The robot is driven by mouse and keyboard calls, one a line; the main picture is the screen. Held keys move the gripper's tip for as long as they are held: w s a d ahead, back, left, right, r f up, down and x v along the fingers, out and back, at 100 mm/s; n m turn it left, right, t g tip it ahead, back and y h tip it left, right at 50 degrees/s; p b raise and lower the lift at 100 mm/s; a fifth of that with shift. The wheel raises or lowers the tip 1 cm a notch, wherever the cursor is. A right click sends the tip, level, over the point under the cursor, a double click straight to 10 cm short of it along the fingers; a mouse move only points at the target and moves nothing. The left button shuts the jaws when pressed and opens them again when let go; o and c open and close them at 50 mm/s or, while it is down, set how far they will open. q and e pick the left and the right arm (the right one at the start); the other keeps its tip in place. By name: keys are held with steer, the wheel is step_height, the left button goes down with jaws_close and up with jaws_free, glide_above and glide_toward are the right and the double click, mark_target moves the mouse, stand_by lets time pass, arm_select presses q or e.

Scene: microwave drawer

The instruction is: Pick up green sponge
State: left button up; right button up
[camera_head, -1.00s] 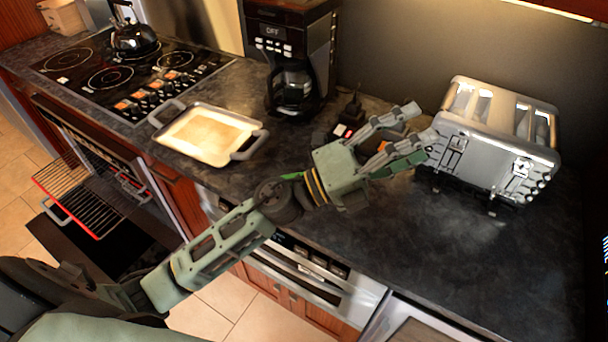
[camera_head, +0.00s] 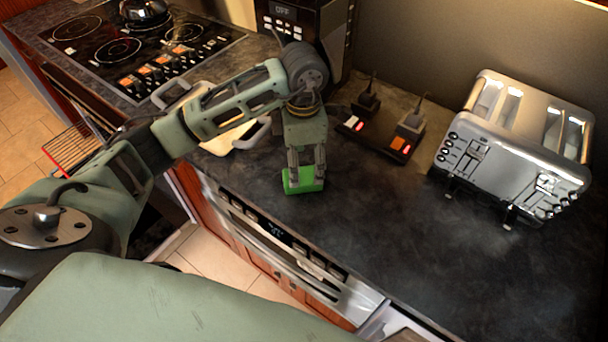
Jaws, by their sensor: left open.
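The green sponge (camera_head: 302,186) lies on the dark countertop (camera_head: 385,225) near its front edge, right of the tray. My left gripper (camera_head: 305,179) points down over it, with its two fingers open and their tips at the sponge. The fingers hide part of the sponge, and I cannot tell whether they touch it. My right gripper is not in view.
A metal tray (camera_head: 222,143) lies partly behind my left arm, beside the stove (camera_head: 130,50). A coffee maker (camera_head: 325,30), a power strip (camera_head: 375,138) with plugs and a silver toaster (camera_head: 515,145) stand along the back. The right front counter is clear.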

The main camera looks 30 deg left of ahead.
mark_target(302, 175)
arm_select(q)
step_height(302, 175, down, 6)
steer(key=p, duration=0.3)
steer(key=shift+a+r, duration=0.15)
steer(key=shift+r, duration=0.1)
steer(key=shift+w+f, duration=0.1)
steer(key=shift+f, duration=0.35)
steer(key=shift+c, duration=0.2)
steer(key=c, duration=1)
steer(key=shift+o, duration=0.2)
steer(key=shift+r, duration=0.15)
